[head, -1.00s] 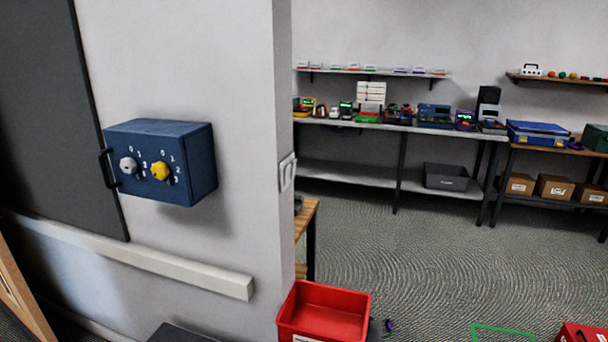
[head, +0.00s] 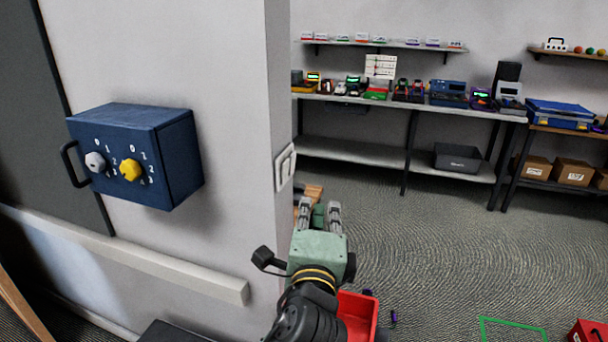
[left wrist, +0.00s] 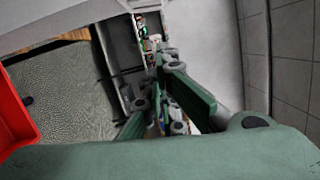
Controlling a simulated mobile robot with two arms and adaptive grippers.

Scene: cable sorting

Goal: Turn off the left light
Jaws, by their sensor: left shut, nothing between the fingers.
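A white light switch plate (head: 285,167) is on the side face of the wall corner. It seems to have two rockers side by side, seen at a steep angle; I cannot tell their positions. My left gripper (head: 319,208), green with grey fingers, is below and to the right of the plate in the head view, apart from it, fingers pointing away from me. It is shut and empty. In the left wrist view its green fingers point ahead, and I cannot make out the switch there. My right gripper is not in view.
A blue box (head: 134,157) with a grey and a yellow knob juts from the wall at left. A white rail (head: 130,255) runs below it. A red bin (head: 358,312) is partly hidden behind my arm. Shelves (head: 350,152) line the back wall, with open floor before them.

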